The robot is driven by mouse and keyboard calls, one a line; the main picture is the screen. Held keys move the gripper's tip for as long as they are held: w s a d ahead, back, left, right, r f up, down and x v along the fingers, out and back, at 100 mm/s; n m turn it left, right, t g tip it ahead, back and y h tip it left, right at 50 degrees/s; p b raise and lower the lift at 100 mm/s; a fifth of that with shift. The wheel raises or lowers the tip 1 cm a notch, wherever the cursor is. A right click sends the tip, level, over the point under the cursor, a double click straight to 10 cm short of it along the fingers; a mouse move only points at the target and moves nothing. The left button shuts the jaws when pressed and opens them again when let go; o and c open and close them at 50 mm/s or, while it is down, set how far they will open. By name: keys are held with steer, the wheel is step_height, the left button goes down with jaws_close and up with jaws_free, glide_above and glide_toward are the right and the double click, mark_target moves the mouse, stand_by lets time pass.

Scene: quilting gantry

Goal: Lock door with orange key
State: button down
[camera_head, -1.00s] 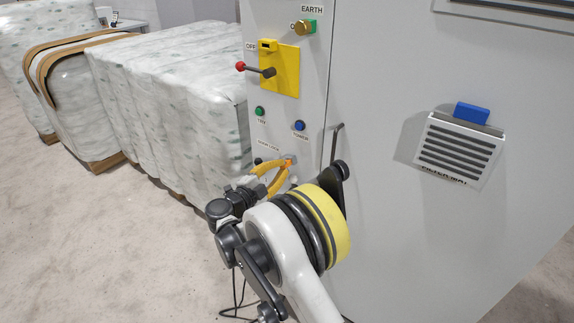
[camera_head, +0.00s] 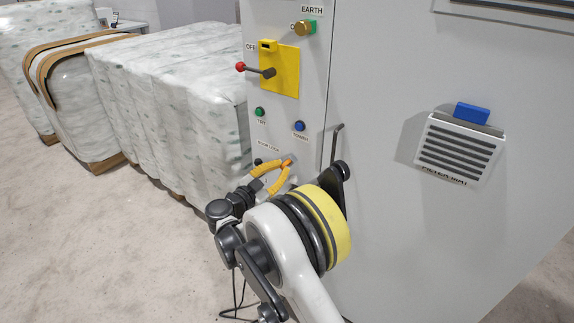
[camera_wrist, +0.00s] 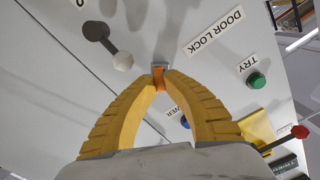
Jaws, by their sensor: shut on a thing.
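My gripper (camera_head: 288,163) has yellow ribbed fingers. They are shut on the orange key (camera_wrist: 164,83), at the grey lock (camera_wrist: 160,68) below the DOOR LOCK label on the cabinet front. In the head view a small orange part of the key (camera_head: 287,162) shows between the fingertips. In the wrist view the fingertips (camera_wrist: 164,88) meet around the key, and its far end is at the lock. How deep the key sits is hidden. The cabinet door (camera_head: 430,60) looks flush with the frame beside it.
Above the lock are a green TRY button (camera_head: 260,112), a blue POWER button (camera_head: 299,126) and a yellow switch (camera_head: 285,75) with a red-tipped lever. A dark lever with a pale end (camera_wrist: 107,46) sits near the lock. Wrapped bales (camera_head: 170,95) stand at left.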

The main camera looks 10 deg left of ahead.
steer(key=n, duration=0.3)
steer(key=shift+n, duration=0.3)
steer(key=n, duration=0.3)
steer(key=c, duration=1.5)
jaws_free()
steer(key=shift+o, duration=0.2)
